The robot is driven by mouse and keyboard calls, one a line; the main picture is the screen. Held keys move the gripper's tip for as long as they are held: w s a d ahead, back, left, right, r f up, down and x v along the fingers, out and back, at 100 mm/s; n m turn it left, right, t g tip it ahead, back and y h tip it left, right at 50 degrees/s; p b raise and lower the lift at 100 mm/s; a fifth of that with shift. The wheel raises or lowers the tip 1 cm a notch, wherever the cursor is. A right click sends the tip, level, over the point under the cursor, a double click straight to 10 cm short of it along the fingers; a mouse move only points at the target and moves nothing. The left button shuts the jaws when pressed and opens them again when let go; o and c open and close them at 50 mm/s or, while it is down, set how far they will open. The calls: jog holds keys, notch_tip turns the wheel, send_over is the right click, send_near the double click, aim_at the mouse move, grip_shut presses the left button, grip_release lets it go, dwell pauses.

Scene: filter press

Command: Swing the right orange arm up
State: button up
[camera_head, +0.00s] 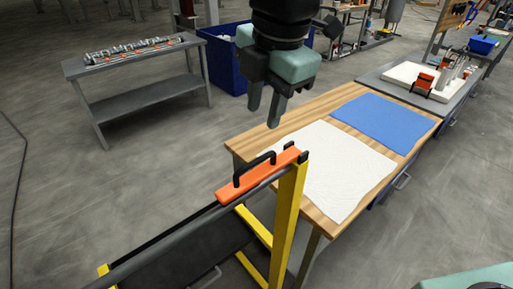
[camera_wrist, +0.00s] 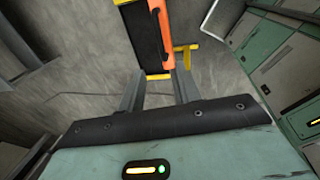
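The orange arm (camera_head: 235,189) lies flat along the grey rail of the press, near the top of a yellow post. It carries a black loop handle (camera_head: 254,165). My gripper (camera_head: 263,116) hangs above the orange arm, with its fingers apart and nothing between them. In the wrist view the orange arm (camera_wrist: 163,38) shows beyond the fingertips (camera_wrist: 157,74), roughly lined up with the gap. Only one orange arm is clear in these frames.
The yellow press frame (camera_head: 286,220) stands against a wooden table (camera_head: 245,146) with a white cloth (camera_head: 330,170) and a blue cloth (camera_head: 382,122). A blue bin (camera_head: 222,70) and a grey bench (camera_head: 140,92) stand behind. Open floor lies at the left.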

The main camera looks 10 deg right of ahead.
aim_at(254, 162)
jog(key=f, duration=0.4)
jog(key=w+a+f+p, duration=0.1)
jog(key=f, duration=0.3)
jog(key=w+f+p, duration=0.1)
jog(key=f, duration=0.3)
jog(key=shift+a+f, duration=0.2)
grip_shut()
